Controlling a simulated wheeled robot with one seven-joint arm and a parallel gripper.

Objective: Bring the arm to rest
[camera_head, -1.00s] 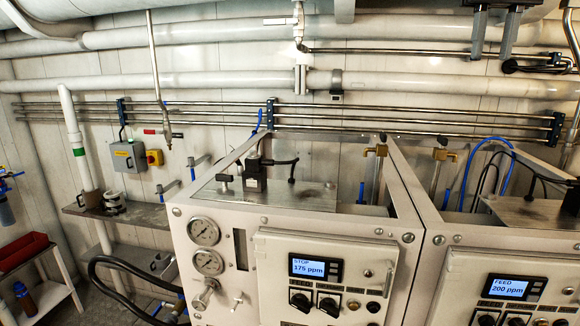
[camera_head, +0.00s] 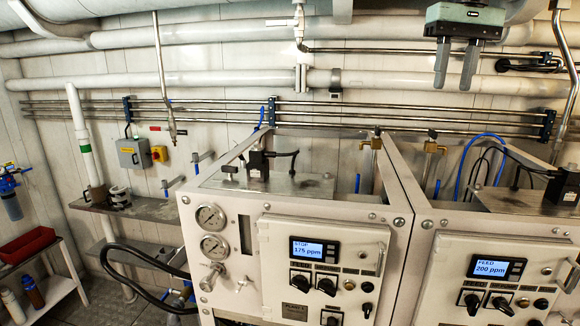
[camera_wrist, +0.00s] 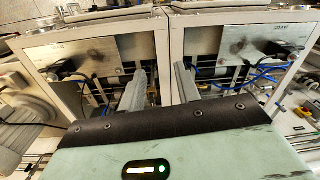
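My gripper (camera_head: 455,66) hangs at the top right of the head view, with its two grey fingers pointing down and a gap between them. It is in front of the wall pipes, above the right cabinet. In the wrist view, my gripper (camera_wrist: 157,92) shows its fingers apart with nothing between them. Beyond the fingers are the tops of the two watermaker cabinets. The left cabinet (camera_head: 234,283) has a display reading STOP 175 ppm. The right cabinet (camera_head: 432,270) has a display reading FEED 200 ppm.
White pipes (camera_head: 190,80) and thin steel lines run along the wall behind the cabinets. Brass valves and blue hoses rise from the cabinet tops. A wall shelf (camera_head: 150,210) and a low rack with a red bin (camera_head: 28,247) are at left. Space before the panels looks clear.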

